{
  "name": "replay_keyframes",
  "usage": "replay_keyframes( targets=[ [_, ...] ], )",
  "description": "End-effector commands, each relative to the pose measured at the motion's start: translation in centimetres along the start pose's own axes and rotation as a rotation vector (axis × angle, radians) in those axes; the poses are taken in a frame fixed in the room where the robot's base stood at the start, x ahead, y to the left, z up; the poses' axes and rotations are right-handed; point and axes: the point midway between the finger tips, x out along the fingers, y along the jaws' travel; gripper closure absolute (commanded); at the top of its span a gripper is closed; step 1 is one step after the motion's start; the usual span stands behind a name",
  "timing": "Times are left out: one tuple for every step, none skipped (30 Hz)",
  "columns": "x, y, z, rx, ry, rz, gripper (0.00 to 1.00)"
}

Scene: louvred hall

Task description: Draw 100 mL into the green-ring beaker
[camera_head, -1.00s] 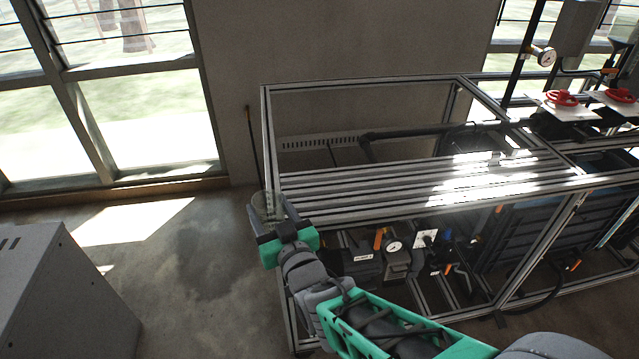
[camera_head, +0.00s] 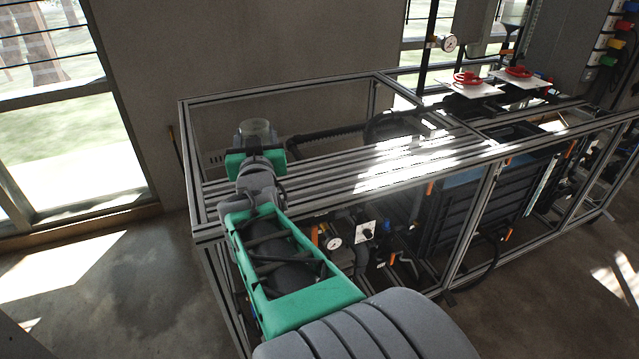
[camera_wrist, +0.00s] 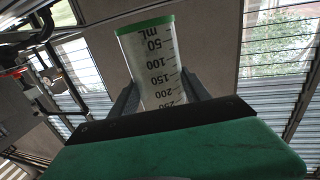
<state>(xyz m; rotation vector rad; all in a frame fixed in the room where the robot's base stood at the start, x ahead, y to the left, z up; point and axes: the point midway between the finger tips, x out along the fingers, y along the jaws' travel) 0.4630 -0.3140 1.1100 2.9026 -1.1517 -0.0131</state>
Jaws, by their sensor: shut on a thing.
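The clear beaker (camera_wrist: 152,62) with a green ring (camera_wrist: 146,25) fills the middle of the wrist view. Its printed marks run from 50 mL near the ring to 250 by the jaws. No liquid shows in it. My gripper (camera_wrist: 160,95) is shut on the beaker, one dark finger on each side. In the head view the beaker (camera_head: 257,130) stands out beyond my green gripper (camera_head: 254,152), above the left end of the slatted frame top. Whether it touches the slats cannot be told.
The metal-profile frame (camera_head: 330,180) carries long slats, with a bright sunlit patch. Under it are a dial gauge (camera_head: 334,243), hoses and a dark crate (camera_head: 470,210). Floor is clear at left.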

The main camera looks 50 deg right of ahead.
Motion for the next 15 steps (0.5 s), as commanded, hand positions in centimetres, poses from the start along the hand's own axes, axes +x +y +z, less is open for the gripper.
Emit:
replay_keyframes(
  targets=[
    [0.6, 2.3, -0.3, 0.005, 0.002, 0.054, 0.85],
    [0.9, 3.4, -0.6, 0.008, 0.001, 0.082, 0.85],
    [1.1, 4.7, -1.0, 0.012, 0.001, 0.112, 0.85],
    [1.2, 5.5, -1.3, 0.015, 0.000, 0.131, 0.85],
    [1.3, 6.2, -1.5, 0.017, 0.001, 0.147, 0.85],
    [1.4, 6.8, -1.7, 0.019, 0.001, 0.163, 0.85],
    [1.5, 7.3, -1.8, 0.020, 0.000, 0.171, 0.85],
    [1.6, 7.7, -1.8, 0.020, -0.001, 0.177, 0.85],
    [1.9, 8.2, -1.6, 0.020, -0.002, 0.180, 0.85],
    [2.2, 8.8, -1.4, 0.019, -0.005, 0.184, 0.85],
    [2.6, 9.3, -1.1, 0.020, -0.005, 0.185, 0.85],
    [3.1, 10.3, -0.6, 0.021, -0.007, 0.186, 0.85],
    [3.6, 11.0, -0.2, 0.020, -0.007, 0.186, 0.85],
    [4.1, 11.7, 0.2, 0.022, -0.007, 0.187, 0.85],
    [4.8, 12.6, 0.8, 0.021, -0.008, 0.185, 0.85]
  ],
)
